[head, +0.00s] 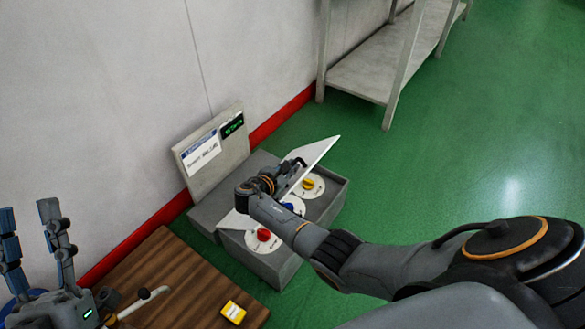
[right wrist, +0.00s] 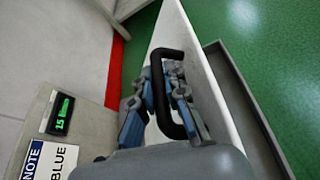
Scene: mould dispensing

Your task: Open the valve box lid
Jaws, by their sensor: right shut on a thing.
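The valve box (head: 265,262) is a grey box on the floor by the wall. Its pale lid (head: 320,150) stands tilted up, hinged at the wall side, and the box is partly open. Inside show a red valve (head: 263,235), a blue valve (head: 288,207) and a yellow valve (head: 308,184). My right gripper (head: 286,172) is shut on the lid's black handle (right wrist: 171,53). In the right wrist view its fingers (right wrist: 164,88) pass around the handle against the lid (right wrist: 178,28). My left gripper (head: 27,210) is open and empty at the lower left.
A panel (head: 225,150) with a note and a green display stands behind the box. A wooden top (head: 185,285) at the lower left bears a small yellow item (head: 233,312). A grey shelf (head: 370,75) stands at the back. The green floor at right is clear.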

